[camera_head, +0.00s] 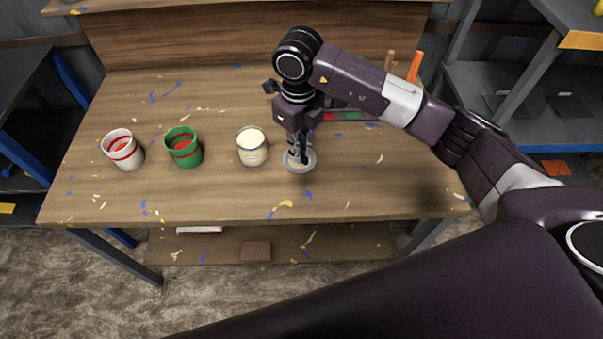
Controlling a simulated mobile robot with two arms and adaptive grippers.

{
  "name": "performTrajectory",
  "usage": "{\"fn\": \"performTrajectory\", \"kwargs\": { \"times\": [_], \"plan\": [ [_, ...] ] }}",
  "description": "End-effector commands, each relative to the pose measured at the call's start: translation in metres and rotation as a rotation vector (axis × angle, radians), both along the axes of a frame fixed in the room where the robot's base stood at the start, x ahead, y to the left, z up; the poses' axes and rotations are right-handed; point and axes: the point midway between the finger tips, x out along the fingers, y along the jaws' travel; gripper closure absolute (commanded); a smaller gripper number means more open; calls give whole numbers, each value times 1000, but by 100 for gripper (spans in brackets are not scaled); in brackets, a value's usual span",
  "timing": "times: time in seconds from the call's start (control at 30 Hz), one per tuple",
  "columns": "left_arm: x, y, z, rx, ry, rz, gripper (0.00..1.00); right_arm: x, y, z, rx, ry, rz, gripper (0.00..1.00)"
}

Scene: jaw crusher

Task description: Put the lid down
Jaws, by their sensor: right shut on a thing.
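The lid (300,166) is a small round pale disc with a raised rim, at the middle right of the wooden table (350,195). My right gripper (299,156) points straight down over it, its fingers shut on the lid's middle. The lid looks very close to the table top; I cannot tell whether it touches. The gripper hides part of the lid. To its left stands an open cream jar (252,147) with pale contents. My left gripper is not in view.
Behind my right arm, a red and green item (343,116) and upright handles (415,66) show. The table's front and right areas are clear.

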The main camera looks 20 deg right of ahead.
Motion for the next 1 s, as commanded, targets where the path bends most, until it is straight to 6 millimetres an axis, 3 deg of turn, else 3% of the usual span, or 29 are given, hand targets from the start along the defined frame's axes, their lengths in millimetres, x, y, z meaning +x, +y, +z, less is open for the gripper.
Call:
{"fn": "performTrajectory", "kwargs": {
  "times": [0.2,0.4,0.7,1.0],
  "plan": [
    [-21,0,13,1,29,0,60,-1,0,-50,0,4,-1,100],
    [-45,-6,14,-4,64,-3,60,0,0,-70,0,1,1,100],
    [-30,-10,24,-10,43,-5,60,-1,0,-109,0,1,1,100],
    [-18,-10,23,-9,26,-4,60,0,0,-113,0,-1,2,100]
  ]
}}
